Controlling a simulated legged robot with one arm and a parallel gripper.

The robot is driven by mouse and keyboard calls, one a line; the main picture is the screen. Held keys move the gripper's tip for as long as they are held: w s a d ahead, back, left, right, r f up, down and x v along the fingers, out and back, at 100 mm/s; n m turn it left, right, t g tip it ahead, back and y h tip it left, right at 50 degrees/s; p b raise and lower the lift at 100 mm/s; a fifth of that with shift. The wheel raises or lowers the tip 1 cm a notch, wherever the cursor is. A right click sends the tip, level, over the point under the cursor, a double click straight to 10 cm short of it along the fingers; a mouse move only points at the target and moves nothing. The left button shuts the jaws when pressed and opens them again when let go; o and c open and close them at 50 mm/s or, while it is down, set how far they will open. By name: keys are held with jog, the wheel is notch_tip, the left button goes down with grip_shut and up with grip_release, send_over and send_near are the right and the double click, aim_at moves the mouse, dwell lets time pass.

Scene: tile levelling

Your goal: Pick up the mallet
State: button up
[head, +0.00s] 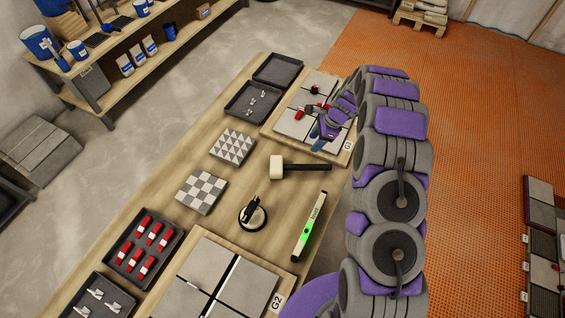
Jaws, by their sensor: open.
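The mallet (303,167) lies on its side on the wooden table, near the table's right side. It has a cream-white head on the left and a dark handle pointing right. My gripper (321,134) is beyond the mallet, above the tile board marked G1 (345,157). It is open and apart from the mallet. Part of the board and its tiles is hidden behind my gripper and arm. I cannot tell how high my fingertips are above the tiles.
A level with a green display (308,228) and a black suction cup (252,213) lie nearer than the mallet. Patterned tiles (201,192) lie left. A tray with red pieces (128,268) is at lower left. Board G2 (274,306) is in front. Bare wood surrounds the mallet.

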jog(key=f, duration=0.1)
send_near(296, 165)
jog(key=x, duration=0.4)
jog(key=shift+w+f, duration=0.3)
jog(key=shift+f, duration=0.05)
jog(key=shift+s+b+x, duration=0.15)
jog(key=shift+s+x, duration=0.05)
jog(key=shift+x, duration=0.95)
jog(key=shift+s+b+x, duration=0.15)
jog(key=shift+s+x, duration=0.05)
jog(key=shift+x, duration=0.95)
jog(key=shift+a+f, duration=0.25)
jog(key=shift+f, duration=0.15)
jog(key=shift+f, duration=0.15)
grip_shut()
